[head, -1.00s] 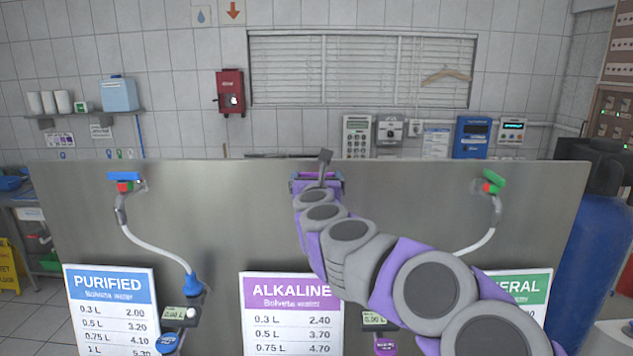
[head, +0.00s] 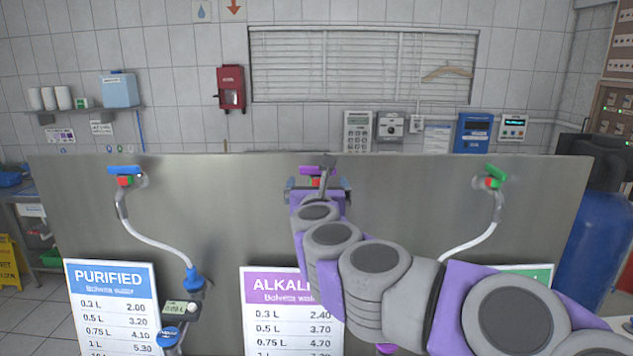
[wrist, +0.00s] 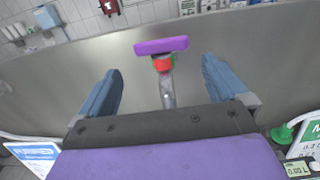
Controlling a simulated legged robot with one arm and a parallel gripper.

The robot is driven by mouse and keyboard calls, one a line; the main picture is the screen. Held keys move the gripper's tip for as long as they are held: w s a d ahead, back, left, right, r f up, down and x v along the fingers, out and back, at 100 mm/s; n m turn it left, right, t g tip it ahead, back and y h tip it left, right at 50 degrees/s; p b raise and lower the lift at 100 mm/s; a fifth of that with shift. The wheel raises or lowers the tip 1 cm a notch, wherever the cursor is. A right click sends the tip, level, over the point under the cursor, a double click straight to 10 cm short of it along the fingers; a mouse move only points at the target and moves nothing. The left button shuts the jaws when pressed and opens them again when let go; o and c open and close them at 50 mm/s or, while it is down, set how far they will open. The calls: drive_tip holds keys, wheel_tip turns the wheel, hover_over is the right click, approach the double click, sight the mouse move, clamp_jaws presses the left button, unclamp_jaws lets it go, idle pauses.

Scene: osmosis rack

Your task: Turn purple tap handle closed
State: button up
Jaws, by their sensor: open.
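The purple tap handle (wrist: 161,46) shows in the wrist view as a nearly level bar, tilted slightly, on top of a red valve body (wrist: 163,64) with a grey pipe below. In the head view the purple handle (head: 318,170) is partly hidden by my arm at the middle of the steel panel. My gripper (wrist: 161,82) is open and empty. In the wrist view its two blue fingers lie left and right of the pipe, short of the handle and apart from it.
A blue tap handle (head: 124,170) sits left on the steel panel (head: 228,215), and a green tap handle (head: 496,173) right, angled. White hoses hang below them. Price boards, such as the PURIFIED board (head: 112,305), stand in front. The panel between the taps is clear.

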drive_tip(key=s, duration=0.9)
drive_tip(key=shift+f, duration=0.1)
